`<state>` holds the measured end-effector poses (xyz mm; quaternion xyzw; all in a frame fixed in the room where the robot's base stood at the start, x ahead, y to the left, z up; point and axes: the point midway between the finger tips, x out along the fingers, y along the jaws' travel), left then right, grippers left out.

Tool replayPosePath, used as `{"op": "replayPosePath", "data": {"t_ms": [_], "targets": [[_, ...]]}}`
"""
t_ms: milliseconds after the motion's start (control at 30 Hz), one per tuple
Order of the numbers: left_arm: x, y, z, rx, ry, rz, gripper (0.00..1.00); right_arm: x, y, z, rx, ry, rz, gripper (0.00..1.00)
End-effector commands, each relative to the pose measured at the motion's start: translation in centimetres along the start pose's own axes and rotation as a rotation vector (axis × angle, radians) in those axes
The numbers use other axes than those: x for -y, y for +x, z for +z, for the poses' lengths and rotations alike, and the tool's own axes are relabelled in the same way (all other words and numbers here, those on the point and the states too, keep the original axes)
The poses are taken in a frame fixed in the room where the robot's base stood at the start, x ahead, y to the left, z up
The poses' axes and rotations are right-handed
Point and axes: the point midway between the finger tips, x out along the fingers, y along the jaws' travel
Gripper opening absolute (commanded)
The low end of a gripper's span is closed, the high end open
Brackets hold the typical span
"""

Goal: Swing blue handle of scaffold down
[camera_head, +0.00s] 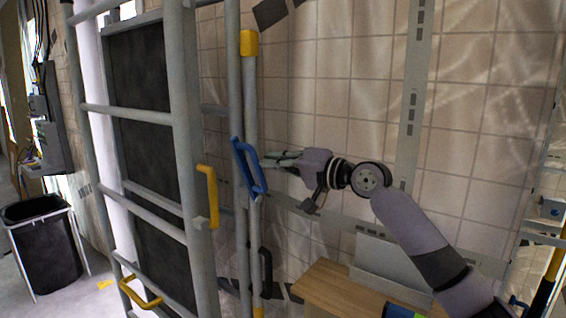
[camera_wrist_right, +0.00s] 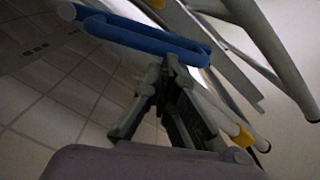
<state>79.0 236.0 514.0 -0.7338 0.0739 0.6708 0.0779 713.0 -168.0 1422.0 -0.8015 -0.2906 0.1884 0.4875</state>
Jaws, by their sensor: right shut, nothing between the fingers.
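The blue handle (camera_head: 249,168) is mounted on a grey upright pole of the scaffold (camera_head: 184,120) in the head view. It slants, with its upper end to the left and its lower end to the right. My right gripper (camera_head: 270,160) is just to the right of the handle, with its fingers shut and empty. In the right wrist view the blue handle (camera_wrist_right: 140,36) lies across the top, beyond the fingertips of my right gripper (camera_wrist_right: 165,65). Whether the fingertips touch the handle I cannot tell. My left gripper is out of view.
Yellow handles (camera_head: 208,195) and (camera_head: 140,293) sit on the scaffold frame at left. A yellow cap (camera_head: 249,43) tops the pole. A wooden surface (camera_head: 340,292) lies below my right arm. A black bin (camera_head: 45,245) stands at far left. A tiled wall (camera_head: 340,80) is behind.

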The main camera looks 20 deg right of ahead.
Motion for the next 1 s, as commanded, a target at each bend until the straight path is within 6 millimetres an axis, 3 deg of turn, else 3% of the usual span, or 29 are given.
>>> {"op": "replayPosePath", "data": {"t_ms": [400, 1000], "targets": [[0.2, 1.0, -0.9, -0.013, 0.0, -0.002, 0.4, 0.2, 0.3, 5.0, 0.004, -0.398, 0.022, 0.0], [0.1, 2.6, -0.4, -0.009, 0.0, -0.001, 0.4, -2.1, 0.6, 10.7, 0.003, -0.926, 0.05, 0.0]]}}
